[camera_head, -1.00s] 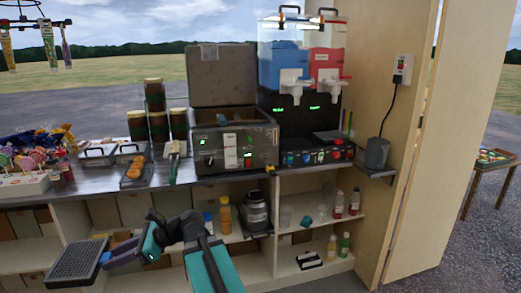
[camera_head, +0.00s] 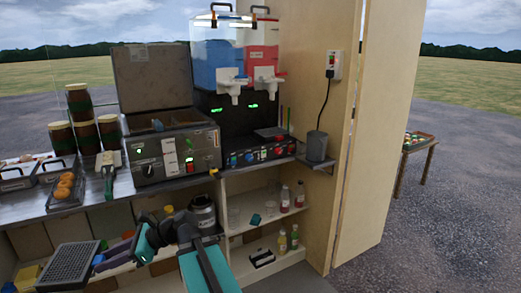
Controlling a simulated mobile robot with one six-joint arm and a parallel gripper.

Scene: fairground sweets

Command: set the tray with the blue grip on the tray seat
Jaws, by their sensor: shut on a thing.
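A dark mesh tray (camera_head: 70,264) is held out at the lower left, in front of the counter's lower shelf. My gripper (camera_head: 112,259) is shut on it at its right end; a small bluish patch, apparently the grip, shows there, mostly covered by the fingers. The tray looks roughly level. I cannot make out a tray seat for certain.
The counter (camera_head: 90,200) holds an open-lidded fryer box (camera_head: 165,150), a drinks dispenser (camera_head: 230,65), jars and a tray of round orange-brown items (camera_head: 66,187). A wooden panel (camera_head: 352,150) stands right of it. Beyond, a table (camera_head: 420,146) stands on open gravel.

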